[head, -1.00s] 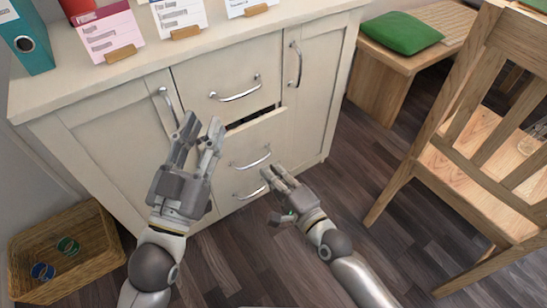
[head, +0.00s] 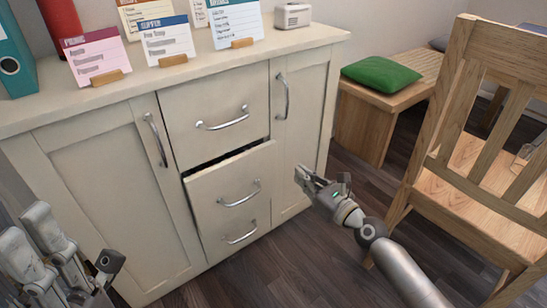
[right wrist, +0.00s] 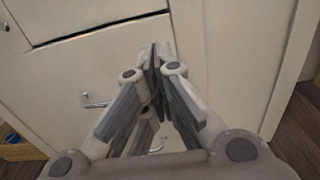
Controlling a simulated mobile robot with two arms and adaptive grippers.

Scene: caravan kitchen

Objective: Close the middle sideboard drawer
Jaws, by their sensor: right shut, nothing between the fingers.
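The middle drawer (head: 232,195) of the cream sideboard stands slightly pulled out, with a dark gap along its top edge. Its curved metal handle (head: 240,194) is on the front. The drawer front also shows in the right wrist view (right wrist: 65,72). My right gripper (head: 299,173) is shut and empty, in front of the sideboard and right of the drawer in the head view. In the wrist view its fingertips (right wrist: 158,48) overlap the drawer's right edge; I cannot tell if they touch. My left gripper (head: 28,222) is at the lower left, fingers apart, away from the drawer.
The top drawer (head: 215,105) and bottom drawer (head: 240,237) look shut. Cards on wooden stands (head: 168,40) and a teal binder (head: 14,60) stand on the sideboard. A wooden chair (head: 470,170) is at the right, before a bench with a green cushion (head: 395,82).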

